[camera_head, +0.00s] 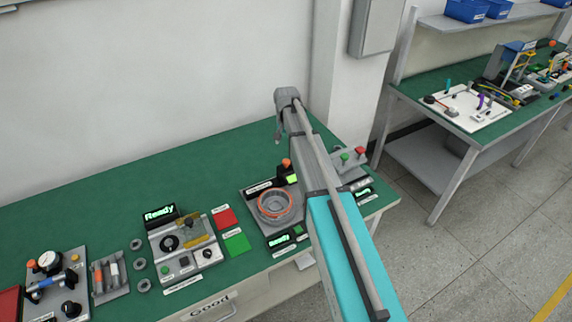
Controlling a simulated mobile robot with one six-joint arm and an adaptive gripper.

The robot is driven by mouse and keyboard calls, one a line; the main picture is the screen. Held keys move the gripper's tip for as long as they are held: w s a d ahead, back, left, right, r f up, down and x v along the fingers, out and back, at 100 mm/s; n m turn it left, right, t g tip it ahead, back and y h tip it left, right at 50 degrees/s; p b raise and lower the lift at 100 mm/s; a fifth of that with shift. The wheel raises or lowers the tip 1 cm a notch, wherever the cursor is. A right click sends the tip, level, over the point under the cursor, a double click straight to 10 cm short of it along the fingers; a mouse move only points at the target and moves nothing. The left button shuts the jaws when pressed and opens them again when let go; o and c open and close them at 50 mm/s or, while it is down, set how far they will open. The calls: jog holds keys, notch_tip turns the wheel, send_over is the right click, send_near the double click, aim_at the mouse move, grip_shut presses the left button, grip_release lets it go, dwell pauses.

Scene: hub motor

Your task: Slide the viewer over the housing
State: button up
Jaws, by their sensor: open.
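A round grey housing with an orange ring (258,205) sits on a grey station plate at the right part of the green bench. Behind it stands a dark block with an orange knob (287,163) and a lit green face, which looks like the viewer; it appears set back from the ring, not over it. My arm crosses in front and hides the right side of this station. My gripper (279,136) is small in view at the far end of the arm, above the bench behind the station. It is open, and nothing shows in it.
A station with a "Ready" display (160,214), red (226,217) and green (237,243) pads lie left of the housing. A button box (349,159) stands right of my arm. The bench's back middle is clear. A second bench (500,132) stands apart at right.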

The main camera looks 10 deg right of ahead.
aim_at(286, 161)
jog(key=shift+f+b, duration=4.45)
jog(key=shift+f, duration=0.25)
grip_shut()
